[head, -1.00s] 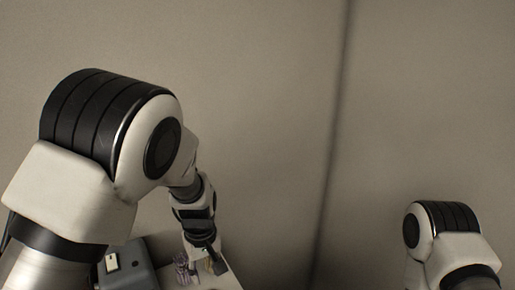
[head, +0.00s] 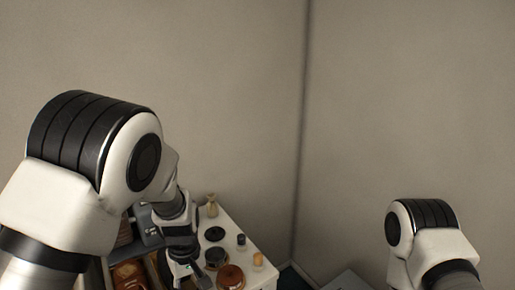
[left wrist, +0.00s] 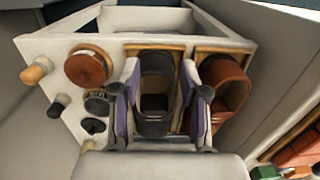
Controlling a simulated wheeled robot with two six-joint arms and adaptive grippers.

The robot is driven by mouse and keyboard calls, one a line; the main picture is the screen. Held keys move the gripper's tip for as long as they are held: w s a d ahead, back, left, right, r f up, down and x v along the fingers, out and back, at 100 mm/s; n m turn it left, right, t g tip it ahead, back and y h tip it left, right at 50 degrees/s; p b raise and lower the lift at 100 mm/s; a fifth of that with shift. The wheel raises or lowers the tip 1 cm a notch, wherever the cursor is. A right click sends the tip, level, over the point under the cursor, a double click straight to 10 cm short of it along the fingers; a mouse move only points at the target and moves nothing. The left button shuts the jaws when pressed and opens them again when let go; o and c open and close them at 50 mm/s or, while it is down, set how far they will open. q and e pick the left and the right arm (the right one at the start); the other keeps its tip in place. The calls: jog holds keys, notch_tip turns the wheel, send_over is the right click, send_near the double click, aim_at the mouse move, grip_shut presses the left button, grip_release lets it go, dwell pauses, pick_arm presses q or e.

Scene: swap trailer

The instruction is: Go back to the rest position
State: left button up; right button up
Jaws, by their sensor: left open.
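My left gripper (head: 188,274) points down over the white counter in the head view, at the bottom. In the left wrist view its two fingers (left wrist: 160,100) are apart, with purple inner pads. A dark grey container (left wrist: 155,85) in a wooden-edged compartment shows between and beyond them. I cannot tell whether the fingers touch it; no grip is visible. My right arm (head: 430,235) is bent at the lower right of the head view, and its gripper is outside the frame.
The white counter (head: 240,237) holds a reddish-brown round pot (head: 231,277), a dark round lid (head: 215,234), a tan bottle (head: 212,206) and small shakers. An orange-brown container (left wrist: 228,85) sits in the neighbouring compartment. Plain walls meet in a corner behind.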

pick_arm(q)
jog(key=s+a+f+m+g, duration=0.1)
jog(key=s+a+f, duration=0.2)
jog(key=s+f, duration=0.5)
jog(key=s+a+f+m+g, duration=0.15)
jog(key=s+a+f, duration=0.35)
jog(key=s, duration=0.6)
jog(key=s+a+f+g, duration=0.2)
jog(key=s+f, duration=0.7)
jog(key=w+m+t, duration=0.2)
jog(key=w+r+m+t, duration=0.1)
jog(key=w+m+t, duration=0.1)
jog(key=t, duration=0.1)
jog(key=shift+d, duration=0.1)
pick_arm(e)
jog(key=shift+w+f, duration=0.2)
jog(key=shift+w, duration=0.5)
pick_arm(q)
jog(key=shift+s, duration=0.15)
pick_arm(e)
jog(key=shift+a, duration=0.1)
